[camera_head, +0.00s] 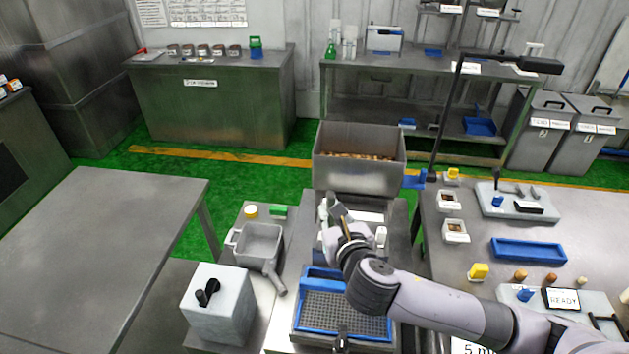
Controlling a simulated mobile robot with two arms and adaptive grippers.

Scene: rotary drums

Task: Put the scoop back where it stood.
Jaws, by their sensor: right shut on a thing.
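My right arm comes in from the lower right and its gripper (345,232) is over the middle bench, just behind the blue-framed tray. It is shut on what appears to be the scoop (337,207), a small grey metal piece pointing up and away from the wrist. The wrist hides much of the held part, so the grip is hard to see in detail. A large open metal bin (358,183) with brown pieces inside stands just beyond the scoop.
A blue-framed tray with a dark mesh (345,318) lies in front of the gripper. A grey square pan with a handle (258,247) and a pale box with black knobs (213,310) stand to the left. The left table (90,260) is bare. The right bench holds a blue tray (526,251).

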